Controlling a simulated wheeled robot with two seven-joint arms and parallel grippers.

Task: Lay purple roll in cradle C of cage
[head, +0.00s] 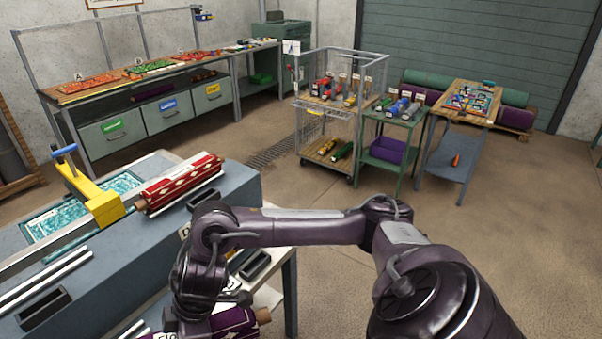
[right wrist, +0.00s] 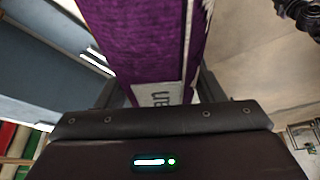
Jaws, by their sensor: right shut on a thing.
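The purple roll (head: 228,322) shows at the bottom edge of the head view, partly cut off, with a tan end at its right. In the right wrist view the purple roll (right wrist: 145,40) runs away between the fingers, with a pale printed label near them. My right gripper (right wrist: 158,92) is shut on it; in the head view my own wrist mostly hides the fingers. The wire cage (head: 340,75) stands on a trolley at back centre, with small cradles and coloured rolls on its deck. I cannot make out which cradle is C. My left gripper is not in view.
A grey-blue scrubber bench (head: 110,255) fills the left, with a red patterned roll (head: 180,185) and a yellow clamp (head: 97,200) on it. A green cart (head: 392,120) and a wooden table (head: 488,92) stand right of the cage. The floor (head: 530,230) at right is clear.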

